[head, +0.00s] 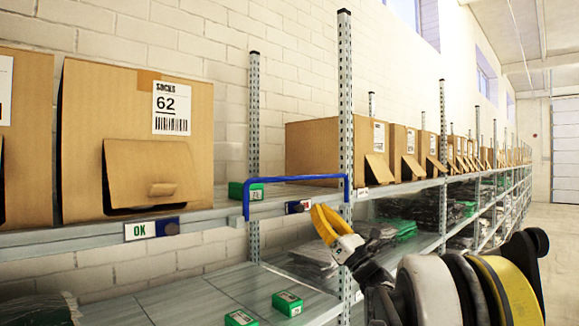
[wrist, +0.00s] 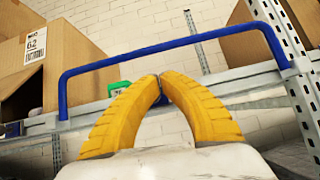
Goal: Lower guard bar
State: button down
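The blue guard bar (head: 297,179) stands raised at the front edge of the shelf, a wide hoop with a leg at each end. It also spans the upper part of the wrist view (wrist: 170,54). My gripper (head: 318,208) has yellow fingers and is just below the bar's right end in the head view. In the wrist view its fingertips (wrist: 160,77) meet below the bar's crosspiece, with nothing seen gripped between them. The fingers look apart from the bar, though the depth gap is hard to tell.
A green box (head: 246,191) sits on the shelf behind the bar. A large carton labelled 62 (head: 135,100) stands to the left. A metal upright (head: 345,90) rises beside the bar's right end. More cartons line the shelf to the right; green boxes (head: 288,303) lie on the lower shelf.

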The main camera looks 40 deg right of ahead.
jog(key=shift+s+d+r+n+y, duration=0.1)
jog(key=shift+r+n+y, duration=0.1)
jog(key=shift+n, duration=0.15)
jog(key=shift+s+d+r+n+y, duration=0.1)
jog(key=shift+n+y, duration=0.1)
jog(key=shift+n, duration=0.15)
jog(key=shift+a, duration=0.1)
jog(key=p+x, duration=0.3)
jog(key=x, duration=0.7)
jog(key=shift+w, duration=0.1)
jog(key=shift+s+f+b, duration=0.1)
jog(key=shift+s+b, duration=0.1)
jog(key=shift+b, duration=0.1)
